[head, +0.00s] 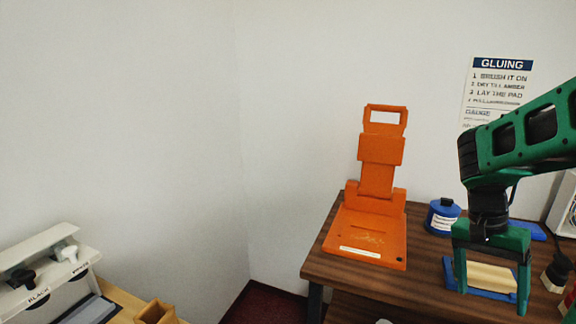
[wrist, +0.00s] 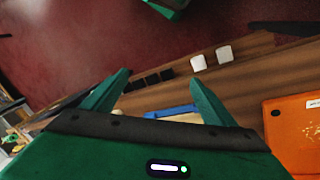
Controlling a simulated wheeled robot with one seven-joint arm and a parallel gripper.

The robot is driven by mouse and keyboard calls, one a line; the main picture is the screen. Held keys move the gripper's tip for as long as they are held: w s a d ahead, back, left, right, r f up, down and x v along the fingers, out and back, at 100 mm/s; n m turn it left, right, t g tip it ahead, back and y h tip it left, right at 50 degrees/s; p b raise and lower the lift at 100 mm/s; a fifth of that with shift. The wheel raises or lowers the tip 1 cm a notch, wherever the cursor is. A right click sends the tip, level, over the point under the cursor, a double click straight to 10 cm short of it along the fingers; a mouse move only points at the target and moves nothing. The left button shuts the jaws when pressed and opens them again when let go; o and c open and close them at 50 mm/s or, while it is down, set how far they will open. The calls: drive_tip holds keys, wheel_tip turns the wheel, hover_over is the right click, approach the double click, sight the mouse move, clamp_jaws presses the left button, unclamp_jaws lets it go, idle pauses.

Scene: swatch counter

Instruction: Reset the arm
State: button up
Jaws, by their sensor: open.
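My green arm (head: 530,135) reaches in from the right edge in the head view, bent down at the wrist. My gripper (head: 493,290) hangs at the right part of the brown wooden table, its two fingers apart. A tan block on a blue base (head: 490,276) shows between and behind the fingers; I cannot tell whether they touch it. In the wrist view my gripper (wrist: 160,80) is open, with nothing clearly held between its fingertips.
An orange hinged stand (head: 375,215) is on the table (head: 340,274) to the left of my gripper. A blue jar (head: 442,216) stands behind my gripper. A dark-topped item (head: 557,270) is close on its right. A white panel with knobs (head: 45,270) is at far left.

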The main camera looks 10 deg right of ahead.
drive_tip(key=s+a+n+t+y, duration=0.2)
drive_tip(key=s+a+n, duration=0.4)
drive_tip(key=s+a, duration=0.2)
drive_tip(key=shift+s+r+n+t, duration=0.2)
drive_tip(key=shift+r+n+t, duration=0.1)
drive_tip(key=shift+r, duration=0.05)
drive_tip(key=shift+w, duration=0.1)
drive_tip(key=shift+w+f, duration=0.25)
drive_tip(key=shift+w, duration=0.25)
